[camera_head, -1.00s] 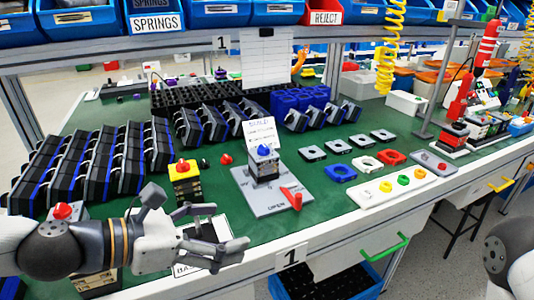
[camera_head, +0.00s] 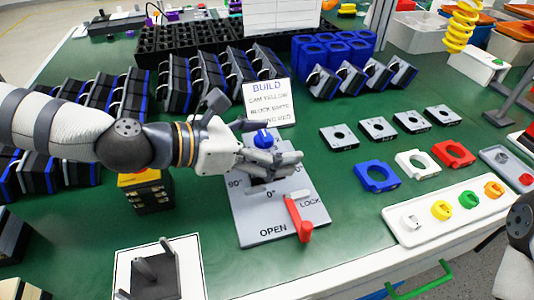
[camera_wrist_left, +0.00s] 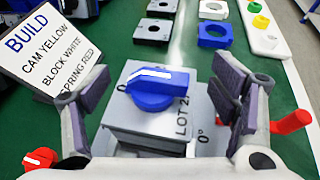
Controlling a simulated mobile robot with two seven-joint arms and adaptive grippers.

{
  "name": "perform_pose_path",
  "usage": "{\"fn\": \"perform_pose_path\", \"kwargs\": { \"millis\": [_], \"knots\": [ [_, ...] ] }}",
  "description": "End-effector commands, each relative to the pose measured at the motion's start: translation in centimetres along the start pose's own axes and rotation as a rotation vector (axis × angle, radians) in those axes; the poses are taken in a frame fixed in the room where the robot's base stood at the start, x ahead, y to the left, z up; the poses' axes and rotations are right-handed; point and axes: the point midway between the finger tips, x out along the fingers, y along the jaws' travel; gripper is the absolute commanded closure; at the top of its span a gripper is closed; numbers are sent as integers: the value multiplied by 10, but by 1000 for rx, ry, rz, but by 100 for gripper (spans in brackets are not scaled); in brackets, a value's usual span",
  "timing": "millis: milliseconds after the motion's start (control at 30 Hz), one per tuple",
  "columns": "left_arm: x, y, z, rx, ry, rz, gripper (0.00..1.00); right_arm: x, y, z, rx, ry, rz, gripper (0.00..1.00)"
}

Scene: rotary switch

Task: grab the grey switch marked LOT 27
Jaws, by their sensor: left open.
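The grey switch (camera_wrist_left: 150,125) with a blue knob (camera_wrist_left: 158,85) stands upright in the wrist view. Its side reads "LOT 2", with the rest cut off by my finger. In the head view its blue knob (camera_head: 263,139) shows, but my fingers hide most of the body. The switch stands on a grey plate (camera_head: 262,228) marked 90°, 0°, LOCK and OPEN, with a red lever (camera_head: 299,217). My left gripper (camera_head: 270,152) is open, with one finger on either side of the switch. In the wrist view the fingers (camera_wrist_left: 160,100) show gaps beside the body.
A build card (camera_head: 268,102) stands just behind the switch. A yellow-topped block (camera_head: 148,190) is left of the plate. Grey, blue, white and red square parts (camera_head: 377,176) lie to the right, beside a white tray (camera_head: 450,222) of coloured knobs.

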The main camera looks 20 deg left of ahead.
Motion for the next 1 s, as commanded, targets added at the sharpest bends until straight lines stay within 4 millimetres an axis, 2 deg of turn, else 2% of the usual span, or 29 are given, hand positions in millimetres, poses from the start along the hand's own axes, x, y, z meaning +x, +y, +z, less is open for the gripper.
{"fn": "perform_pose_path", "kwargs": {
  "millis": [33, 100, 333, 367, 600, 633, 1000],
  "knots": [
    [10, -1, -4, -1, 6, -5, 21, 5, 0, 2, 0, -10, 0, 66],
    [18, 0, -2, 0, 3, -2, 21, 6, 0, 2, 0, -14, 1, 66],
    [20, 0, 2, 1, -2, 1, 21, 6, 0, 2, -1, -11, 1, 66],
    [20, 0, 2, 1, -2, 1, 23, 5, 0, 1, -1, -11, 1, 66],
    [20, 0, 2, 1, -1, 1, 77, 5, 0, 1, -1, -11, 1, 66],
    [20, 0, 1, 0, -1, 1, 81, 5, 0, 1, -1, -11, 1, 66],
    [18, -1, 5, 1, 0, 0, 82, 2, 0, 0, -1, -2, 0, 66]
  ]
}}
